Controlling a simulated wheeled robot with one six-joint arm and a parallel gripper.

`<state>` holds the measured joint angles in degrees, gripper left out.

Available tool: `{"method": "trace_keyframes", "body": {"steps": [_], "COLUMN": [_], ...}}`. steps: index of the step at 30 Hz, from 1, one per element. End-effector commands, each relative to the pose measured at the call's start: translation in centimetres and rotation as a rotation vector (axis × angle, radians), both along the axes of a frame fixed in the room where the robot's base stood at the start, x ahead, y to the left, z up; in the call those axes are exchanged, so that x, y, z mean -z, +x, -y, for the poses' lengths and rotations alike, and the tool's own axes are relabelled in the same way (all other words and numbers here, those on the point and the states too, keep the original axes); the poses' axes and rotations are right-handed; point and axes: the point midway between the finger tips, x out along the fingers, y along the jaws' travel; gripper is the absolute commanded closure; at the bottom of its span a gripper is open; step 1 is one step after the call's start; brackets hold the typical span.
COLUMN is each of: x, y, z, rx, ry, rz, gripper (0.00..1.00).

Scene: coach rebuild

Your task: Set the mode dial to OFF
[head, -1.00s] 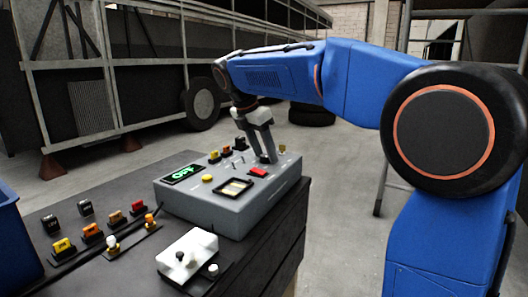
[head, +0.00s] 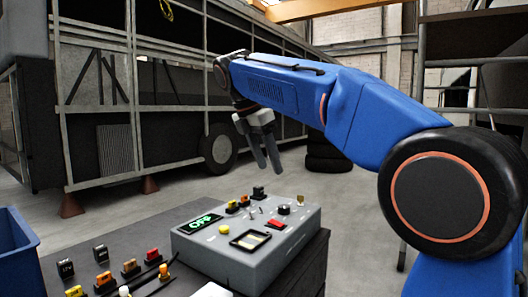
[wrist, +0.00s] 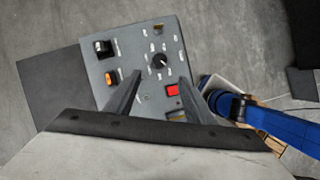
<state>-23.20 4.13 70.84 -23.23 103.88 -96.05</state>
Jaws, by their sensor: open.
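The mode dial (head: 284,210) is a round black knob on the top of the grey control box (head: 228,259). It also shows in the wrist view (wrist: 158,60), with small pale labels around it; they are too small to read, and I cannot tell where its pointer is set. My gripper (head: 268,170) is open and empty above the box, apart from the dial. In the wrist view its fingers (wrist: 159,84) reach toward the dial from below. The box's green display (head: 202,222) shows lit letters that look like OFF.
A red button (head: 275,224), toggles and coloured switches share the panel. The box stands on a dark bench (head: 150,222) with several loose switches at the left. A blue bin (head: 15,250) is at the left edge.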

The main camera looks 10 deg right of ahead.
Motion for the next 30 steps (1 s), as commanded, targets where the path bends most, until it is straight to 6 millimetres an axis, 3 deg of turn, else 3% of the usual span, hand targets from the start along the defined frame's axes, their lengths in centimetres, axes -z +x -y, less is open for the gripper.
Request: {"method": "trace_keyframes", "body": {"steps": [6, 20, 26, 30], "x": [-2.4, -3.0, -2.1, -0.3], "y": [-0.4, -0.5, -1.8, -4.0], "z": [-1.0, -1.1, 0.4, 2.7], "rx": [0.0, 0.002, 0.076, 0.208], "ry": [0.0, 0.001, 0.033, 0.09], "rz": [0.001, 0.0, 0.037, 0.098], "gripper": [0.52, 0.52, 0.52, 0.52]}}
